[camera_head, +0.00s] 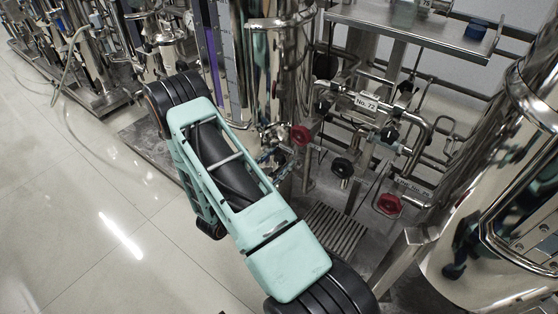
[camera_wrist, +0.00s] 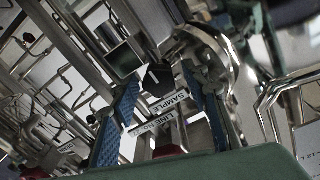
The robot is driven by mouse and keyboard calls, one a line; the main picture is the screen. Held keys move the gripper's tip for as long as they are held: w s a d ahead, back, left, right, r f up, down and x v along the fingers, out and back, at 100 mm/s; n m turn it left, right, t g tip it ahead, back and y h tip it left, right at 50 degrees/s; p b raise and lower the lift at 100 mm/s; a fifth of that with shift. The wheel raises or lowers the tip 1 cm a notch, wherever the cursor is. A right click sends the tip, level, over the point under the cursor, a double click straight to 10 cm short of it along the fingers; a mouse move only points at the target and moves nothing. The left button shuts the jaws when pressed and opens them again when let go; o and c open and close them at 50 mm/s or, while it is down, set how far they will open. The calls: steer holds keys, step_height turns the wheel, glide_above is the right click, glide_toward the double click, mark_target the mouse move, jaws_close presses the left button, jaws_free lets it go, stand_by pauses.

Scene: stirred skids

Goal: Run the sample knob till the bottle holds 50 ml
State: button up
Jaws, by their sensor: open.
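In the wrist view a black knob (camera_wrist: 155,79) with a white mark on its face sits between the blue ribbed finger pads of my gripper (camera_wrist: 161,84). A tag reading SAMPLE (camera_wrist: 168,106) lies just below it. My gripper is open, with one pad on each side of the knob. I cannot tell whether either pad touches it. In the head view my arm hides part of the area, and I cannot clearly make out the gripper there. I cannot make out the bottle or its level in either view.
In the head view red knobs (camera_head: 300,135) (camera_head: 389,205) and a black knob (camera_head: 343,168) stand among steel pipes. A large steel tank (camera_head: 490,235) is at right. A blue item (camera_head: 476,29) sits on a shelf. The floor at left is clear.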

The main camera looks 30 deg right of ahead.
jaws_close()
steer(key=shift+n, duration=0.4)
steer(key=shift+w+a+r+n+p, duration=0.1)
steer(key=shift+n+p, duration=0.45)
steer(key=shift+n, duration=0.45)
steer(key=shift+n+p, duration=0.5)
steer(key=shift+n, duration=1.4)
jaws_free()
